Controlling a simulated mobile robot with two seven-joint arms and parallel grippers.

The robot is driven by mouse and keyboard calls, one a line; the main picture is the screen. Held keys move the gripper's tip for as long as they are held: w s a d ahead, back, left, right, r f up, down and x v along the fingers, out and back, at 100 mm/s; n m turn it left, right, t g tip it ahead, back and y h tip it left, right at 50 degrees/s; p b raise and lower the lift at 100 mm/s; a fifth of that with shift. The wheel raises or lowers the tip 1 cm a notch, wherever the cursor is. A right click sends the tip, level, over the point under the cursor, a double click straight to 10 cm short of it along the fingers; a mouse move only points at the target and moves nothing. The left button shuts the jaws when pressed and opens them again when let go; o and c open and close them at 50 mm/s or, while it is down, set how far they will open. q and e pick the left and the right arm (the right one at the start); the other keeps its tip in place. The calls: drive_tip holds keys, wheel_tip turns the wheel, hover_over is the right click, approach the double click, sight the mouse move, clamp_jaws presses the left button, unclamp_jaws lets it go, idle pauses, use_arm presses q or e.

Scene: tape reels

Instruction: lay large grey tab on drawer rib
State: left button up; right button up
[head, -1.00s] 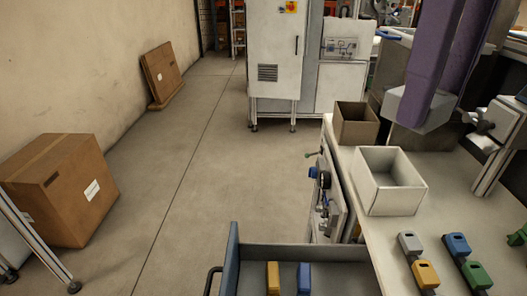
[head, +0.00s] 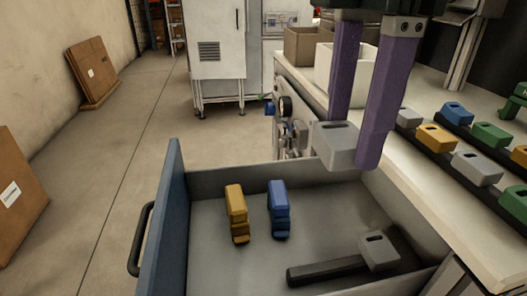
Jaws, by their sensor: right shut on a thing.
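My right gripper (head: 353,142), with long purple fingers, is shut on a grey tab (head: 334,146). It holds the tab in the air over the back right part of the open drawer (head: 225,184). A black rib (head: 325,270) lies in the front right of the drawer. Another grey tab (head: 379,253) with a dark slot sits near the rib's right end. My left gripper is not in view.
On the worktop (head: 405,165) to the right, several coloured tabs sit on dark strips, including a green tab (head: 491,134). A brown box (head: 303,46) and a white box (head: 328,68) stand behind. The drawer has a blue front (head: 165,225). Its middle floor is clear.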

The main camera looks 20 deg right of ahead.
drive_tip(key=b, duration=0.3)
hover_over(320, 268)
wheel_tip(320, 268, down, 12)
wheel_tip(320, 268, down, 6)
drive_tip(key=shift+r+b, duration=0.1)
drive_tip(key=shift+b, duration=0.9)
drive_tip(key=o, duration=1.3)
